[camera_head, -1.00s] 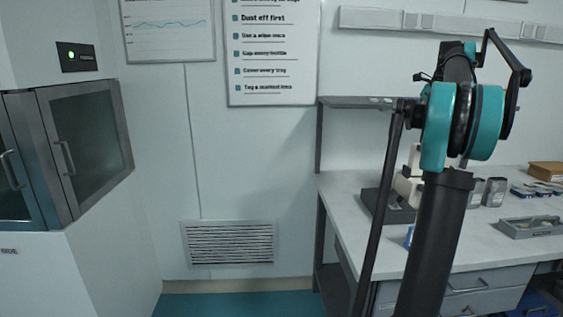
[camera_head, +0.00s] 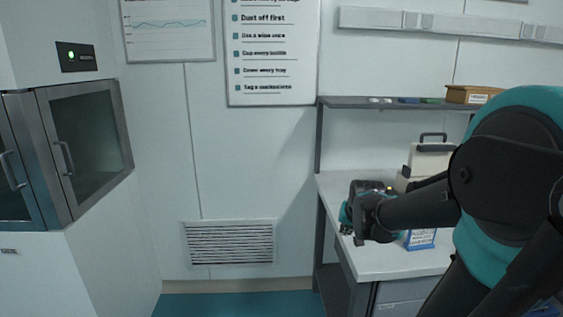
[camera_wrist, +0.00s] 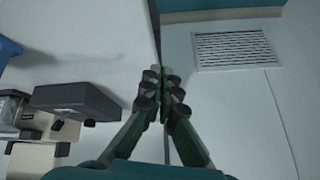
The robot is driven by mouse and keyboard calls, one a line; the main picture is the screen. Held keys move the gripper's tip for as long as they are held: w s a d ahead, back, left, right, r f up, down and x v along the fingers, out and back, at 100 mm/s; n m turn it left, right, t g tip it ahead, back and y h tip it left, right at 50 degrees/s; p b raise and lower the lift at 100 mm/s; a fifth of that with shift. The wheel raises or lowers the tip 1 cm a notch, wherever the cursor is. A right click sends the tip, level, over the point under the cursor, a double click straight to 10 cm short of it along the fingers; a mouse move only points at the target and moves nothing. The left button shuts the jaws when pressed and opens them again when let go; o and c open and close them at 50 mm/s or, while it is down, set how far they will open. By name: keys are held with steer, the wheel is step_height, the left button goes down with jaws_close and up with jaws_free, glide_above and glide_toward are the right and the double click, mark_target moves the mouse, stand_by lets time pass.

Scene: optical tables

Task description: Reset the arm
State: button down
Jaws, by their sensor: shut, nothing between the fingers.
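My gripper (camera_wrist: 163,80) shows in the wrist view with its two fingers drawn together at the tips and nothing between them. In the head view my arm reaches in from the right, and its wrist end hangs over the left end of the white-topped bench (camera_head: 335,197). The fingertips are too small to make out clearly there. The wrist view shows the gripper near the bench edge, with the wall and floor beyond.
A blue-and-white box (camera_head: 421,240) is close under my forearm. A shelf (camera_head: 345,102) carries a cardboard box (camera_head: 470,94).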

steer(key=s+f+n+g, duration=0.1)
steer(key=s+f, duration=0.4)
steer(key=s, duration=0.3)
steer(key=s+a+f+n+g, duration=0.1)
steer(key=s+f+n, duration=0.1)
steer(key=s+f, duration=0.3)
steer(key=s, duration=0.4)
steer(key=shift+s+a+f+g, duration=0.15)
steer(key=shift+a+f+g, duration=0.15)
steer(key=shift+f+g, duration=0.1)
